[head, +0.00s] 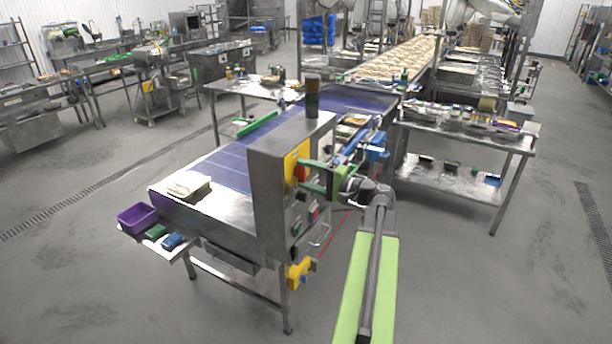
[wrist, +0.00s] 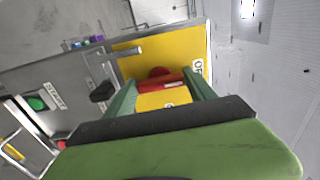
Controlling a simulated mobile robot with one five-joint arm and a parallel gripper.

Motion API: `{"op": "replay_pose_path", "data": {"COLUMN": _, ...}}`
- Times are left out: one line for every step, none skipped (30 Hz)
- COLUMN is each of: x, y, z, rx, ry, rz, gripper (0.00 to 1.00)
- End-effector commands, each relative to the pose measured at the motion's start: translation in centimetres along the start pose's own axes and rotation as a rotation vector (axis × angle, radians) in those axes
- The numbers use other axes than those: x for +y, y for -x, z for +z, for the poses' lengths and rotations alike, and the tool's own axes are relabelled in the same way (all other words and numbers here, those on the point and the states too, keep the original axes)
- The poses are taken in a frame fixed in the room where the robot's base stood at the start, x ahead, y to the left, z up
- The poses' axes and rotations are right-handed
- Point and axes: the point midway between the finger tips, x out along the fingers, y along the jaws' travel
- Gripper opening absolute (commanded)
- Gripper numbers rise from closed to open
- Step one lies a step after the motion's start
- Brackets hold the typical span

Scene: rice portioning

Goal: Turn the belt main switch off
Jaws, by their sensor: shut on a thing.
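The belt main switch is a red rotary handle (wrist: 158,79) on a yellow plate (wrist: 190,45). In the wrist view its red bar lies crosswise, from one finger to the other. A label starting with "O" is at the plate's right edge, partly hidden; another below the bar is cut off. My gripper (wrist: 161,88) is shut on the handle, one green finger at each end of the bar. In the head view my gripper (head: 310,178) reaches from the right to the yellow plate (head: 291,160) on the steel control cabinet (head: 266,195). The fingers partly hide the red handle (head: 301,173).
A green button (wrist: 37,102) labelled START and a black knob (wrist: 102,91) are beside the plate. Below the cabinet is a yellow box (head: 299,273). The blue belt (head: 222,168) runs behind the cabinet. A steel table (head: 470,135) stands at right; floor in front is clear.

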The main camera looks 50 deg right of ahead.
Motion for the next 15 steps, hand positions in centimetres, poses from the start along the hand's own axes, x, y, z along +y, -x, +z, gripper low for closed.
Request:
{"op": "replay_pose_path", "data": {"x": 0.11, "y": 0.02, "z": 0.05, "rx": -0.001, "ry": 0.004, "rz": 0.004, "gripper": 0.23}}
{"op": "replay_pose_path", "data": {"x": 0.12, "y": 0.02, "z": 0.05, "rx": -0.001, "ry": 0.004, "rz": 0.004, "gripper": 0.23}}
{"op": "replay_pose_path", "data": {"x": 0.12, "y": 0.02, "z": 0.05, "rx": -0.001, "ry": 0.004, "rz": 0.004, "gripper": 0.23}}
{"op": "replay_pose_path", "data": {"x": 0.12, "y": 0.02, "z": 0.05, "rx": -0.001, "ry": 0.004, "rz": 0.004, "gripper": 0.23}}
{"op": "replay_pose_path", "data": {"x": 0.12, "y": 0.02, "z": 0.05, "rx": -0.002, "ry": 0.004, "rz": 0.004, "gripper": 0.23}}
{"op": "replay_pose_path", "data": {"x": 0.12, "y": 0.02, "z": 0.05, "rx": -0.002, "ry": 0.004, "rz": 0.004, "gripper": 0.23}}
{"op": "replay_pose_path", "data": {"x": 0.12, "y": 0.02, "z": 0.05, "rx": -0.002, "ry": 0.004, "rz": 0.004, "gripper": 0.23}}
{"op": "replay_pose_path", "data": {"x": 0.12, "y": 0.02, "z": 0.05, "rx": -0.002, "ry": 0.004, "rz": 0.004, "gripper": 0.23}}
{"op": "replay_pose_path", "data": {"x": 0.12, "y": 0.02, "z": 0.06, "rx": -0.002, "ry": 0.004, "rz": 0.004, "gripper": 0.69}}
{"op": "replay_pose_path", "data": {"x": 0.11, "y": 0.02, "z": 0.05, "rx": -0.002, "ry": 0.003, "rz": 0.004, "gripper": 0.73}}
{"op": "replay_pose_path", "data": {"x": 0.11, "y": 0.02, "z": 0.05, "rx": -0.002, "ry": 0.003, "rz": 0.003, "gripper": 0.77}}
{"op": "replay_pose_path", "data": {"x": 0.10, "y": 0.01, "z": 0.05, "rx": -0.001, "ry": 0.003, "rz": 0.003, "gripper": 0.82}}
{"op": "replay_pose_path", "data": {"x": 0.09, "y": 0.01, "z": 0.05, "rx": -0.001, "ry": 0.003, "rz": 0.003, "gripper": 0.85}}
{"op": "replay_pose_path", "data": {"x": 0.08, "y": 0.01, "z": 0.04, "rx": -0.001, "ry": 0.002, "rz": 0.003, "gripper": 0.85}}
{"op": "replay_pose_path", "data": {"x": 0.07, "y": 0.01, "z": 0.04, "rx": -0.001, "ry": 0.002, "rz": 0.002, "gripper": 0.85}}
